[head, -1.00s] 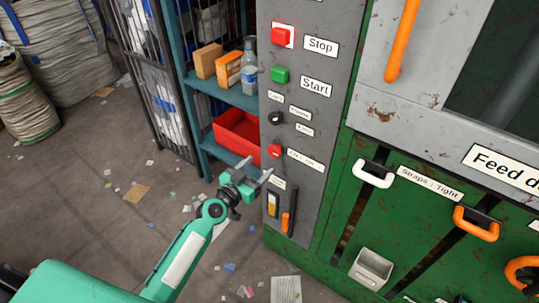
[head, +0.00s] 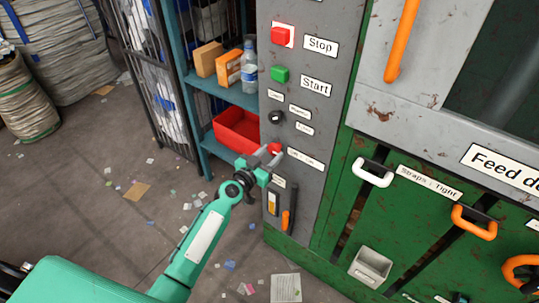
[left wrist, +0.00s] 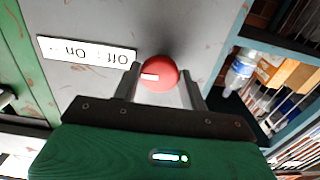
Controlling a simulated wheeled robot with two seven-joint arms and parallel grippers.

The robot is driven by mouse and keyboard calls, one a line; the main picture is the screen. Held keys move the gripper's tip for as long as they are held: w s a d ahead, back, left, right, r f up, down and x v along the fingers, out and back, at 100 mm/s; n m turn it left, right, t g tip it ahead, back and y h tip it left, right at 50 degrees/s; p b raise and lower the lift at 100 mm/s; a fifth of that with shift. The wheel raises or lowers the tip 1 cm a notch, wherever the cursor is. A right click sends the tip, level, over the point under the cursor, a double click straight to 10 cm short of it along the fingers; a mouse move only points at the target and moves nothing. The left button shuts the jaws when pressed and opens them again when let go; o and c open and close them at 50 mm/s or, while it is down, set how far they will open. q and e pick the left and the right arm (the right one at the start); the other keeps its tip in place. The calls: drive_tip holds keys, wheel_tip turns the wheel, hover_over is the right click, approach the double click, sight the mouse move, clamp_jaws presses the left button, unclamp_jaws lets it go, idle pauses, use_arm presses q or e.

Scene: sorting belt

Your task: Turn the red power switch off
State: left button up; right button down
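The red power switch is a round red knob (head: 274,148) on the grey control panel, beside a small white label. In the left wrist view the knob (left wrist: 162,72) has a short white mark on the side toward its label (left wrist: 86,52), which reads "Off : On" and appears upside down. My left gripper (head: 270,157) is at the knob. Its two fingers (left wrist: 162,80) stand on either side of the knob, with a small gap at the right finger; contact at the left finger is unclear. The gripper is open. My right gripper is not in view.
The panel also has a red Stop button (head: 280,36), a green Start button (head: 279,74), a black knob (head: 276,117) and an orange lever (head: 286,220). A shelf with a red bin (head: 233,134) and a bottle (head: 249,72) stands left of the panel.

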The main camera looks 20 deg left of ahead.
use_arm(q)
drive_tip(key=shift+c, duration=0.5)
drive_tip(key=shift+n, duration=1.3)
drive_tip(key=n, duration=0.2)
drive_tip(key=shift+n+b, duration=0.3)
drive_tip(key=shift+b, duration=0.05)
drive_tip(key=n, duration=0.2)
drive_tip(key=shift+r+n, duration=0.1)
drive_tip(key=shift+n, duration=0.3)
drive_tip(key=n, duration=0.2)
drive_tip(key=shift+n, duration=0.4)
drive_tip(key=n, duration=0.3)
drive_tip(key=shift+d+r+n, duration=0.1)
drive_tip(key=shift+n, duration=0.2)
drive_tip(key=shift+n+p, duration=0.45)
drive_tip(key=shift+n, duration=1.35)
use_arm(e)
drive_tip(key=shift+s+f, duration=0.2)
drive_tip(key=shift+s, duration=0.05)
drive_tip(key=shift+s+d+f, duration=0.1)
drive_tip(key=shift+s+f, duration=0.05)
